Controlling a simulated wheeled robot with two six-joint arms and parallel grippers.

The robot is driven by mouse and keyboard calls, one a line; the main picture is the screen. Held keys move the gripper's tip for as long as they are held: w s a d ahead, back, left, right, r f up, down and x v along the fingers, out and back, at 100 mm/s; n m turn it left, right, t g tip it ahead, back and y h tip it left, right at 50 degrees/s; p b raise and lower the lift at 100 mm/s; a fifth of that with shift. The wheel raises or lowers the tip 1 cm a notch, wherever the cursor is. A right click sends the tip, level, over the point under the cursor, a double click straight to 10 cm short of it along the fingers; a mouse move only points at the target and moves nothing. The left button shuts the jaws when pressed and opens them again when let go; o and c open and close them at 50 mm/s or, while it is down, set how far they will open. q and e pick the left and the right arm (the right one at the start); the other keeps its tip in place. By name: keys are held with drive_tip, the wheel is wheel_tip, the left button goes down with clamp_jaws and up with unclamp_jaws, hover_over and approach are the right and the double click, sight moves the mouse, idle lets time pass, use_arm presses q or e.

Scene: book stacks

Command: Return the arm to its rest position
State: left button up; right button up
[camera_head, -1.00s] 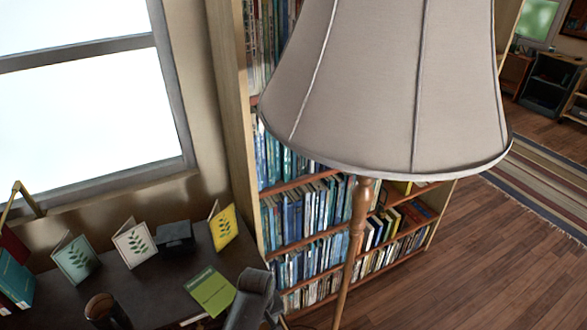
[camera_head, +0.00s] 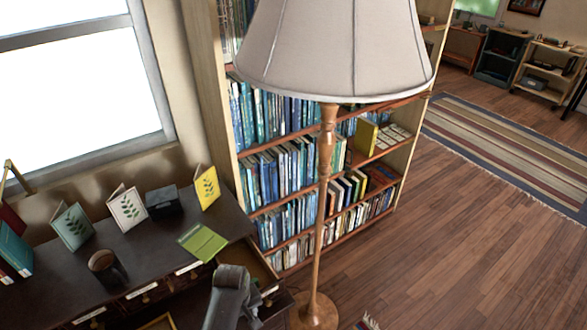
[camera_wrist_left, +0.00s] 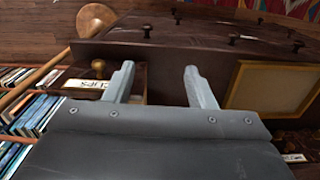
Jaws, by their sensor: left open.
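My left arm (camera_head: 232,292) is a grey link at the bottom middle of the head view, in front of the dark desk (camera_head: 150,240) and beside an open drawer (camera_head: 250,263). In the left wrist view, my left gripper (camera_wrist_left: 160,85) has its two fingers spread apart with nothing between them. Behind the fingers is dark desk wood, with a labelled drawer front (camera_wrist_left: 88,84) and a knob at the left finger. No contact with the desk can be made out. My right gripper is not in view.
A floor lamp (camera_head: 328,150) stands right of the arm, before the bookcase (camera_head: 290,150). Standing cards, a mug (camera_head: 106,266), a black box (camera_head: 162,202) and a green booklet (camera_head: 202,242) are on the desk. Wooden floor (camera_head: 450,250) at the right is open.

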use_arm(q)
drive_tip(key=s+a+f+m+b, duration=0.15)
drive_tip(key=s+f, duration=0.25)
drive_tip(key=f, duration=0.4)
drive_tip(key=s+a+f+m+b, duration=0.1)
drive_tip(key=s+a+f+b, duration=0.3)
drive_tip(key=f, duration=0.5)
drive_tip(key=s+a+f+m+b, duration=0.1)
drive_tip(key=s+a+f+b, duration=0.1)
drive_tip(key=s+f, duration=0.45)
drive_tip(key=s+a+f+m+b, duration=0.1)
drive_tip(key=s+a+f+b, duration=0.1)
drive_tip(key=s+f, duration=0.3)
drive_tip(key=s+a+f+b, duration=0.2)
drive_tip(key=s+a+f, duration=0.2)
drive_tip(key=s, duration=0.6)
drive_tip(key=s+a+f+m+t+y+b, duration=0.1)
drive_tip(key=s+a+f+b, duration=0.1)
drive_tip(key=s+f, duration=0.5)
drive_tip(key=shift+s+a+f+m, duration=0.15)
drive_tip(key=shift+a+m, duration=0.2)
drive_tip(key=shift+a, duration=0.4)
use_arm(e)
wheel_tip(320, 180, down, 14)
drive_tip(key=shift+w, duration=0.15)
